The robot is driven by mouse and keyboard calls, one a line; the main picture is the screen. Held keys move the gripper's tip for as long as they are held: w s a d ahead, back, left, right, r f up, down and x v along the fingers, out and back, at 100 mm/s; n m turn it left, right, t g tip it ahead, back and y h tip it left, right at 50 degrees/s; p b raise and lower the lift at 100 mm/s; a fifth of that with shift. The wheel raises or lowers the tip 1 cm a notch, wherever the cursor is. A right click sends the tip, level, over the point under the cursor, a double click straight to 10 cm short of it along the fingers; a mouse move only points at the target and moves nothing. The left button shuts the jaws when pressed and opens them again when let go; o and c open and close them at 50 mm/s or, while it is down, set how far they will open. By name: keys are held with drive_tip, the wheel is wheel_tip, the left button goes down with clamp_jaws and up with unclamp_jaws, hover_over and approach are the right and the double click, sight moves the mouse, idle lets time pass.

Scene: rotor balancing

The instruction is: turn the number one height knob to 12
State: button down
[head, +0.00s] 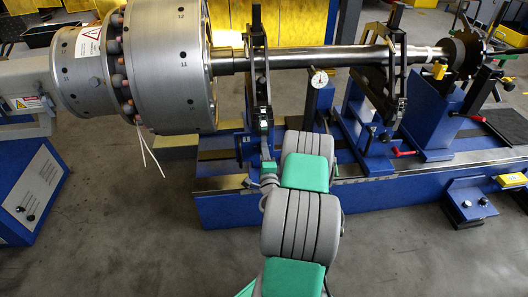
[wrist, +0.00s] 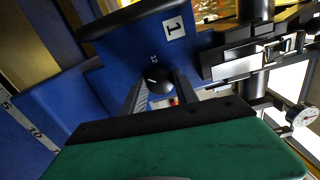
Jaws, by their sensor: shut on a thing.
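The number one height knob (wrist: 159,82) is black and round with a short white mark, and sits on a blue pedestal (wrist: 115,60) in the wrist view. A white plate with a 1 (wrist: 174,27) is on the pedestal above it, and a small printed 12 (wrist: 153,58) lies just above the knob. The knob's exact setting is too small to read. My gripper (wrist: 161,92) has its two grey fingers on either side of the knob and is shut on it. In the head view the knob and fingertips are hidden around the pedestal (head: 247,150) behind my arm.
A long steel shaft (head: 335,57) with a large grey rotor (head: 165,65) lies across the stands above my arm. A dial gauge (head: 319,78) stands close on the right; it also shows in the wrist view (wrist: 302,116). The grey floor in front is clear.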

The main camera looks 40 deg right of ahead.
drive_tip(key=shift+m+p, duration=1.4)
drive_tip(key=shift+m, duration=3.7)
drive_tip(key=c, duration=0.9)
unclamp_jaws()
drive_tip(key=shift+c, duration=0.2)
drive_tip(key=shift+s, duration=0.1)
drive_tip(key=b+v, duration=0.1)
drive_tip(key=v, duration=0.6)
drive_tip(key=shift+s+a, duration=0.25)
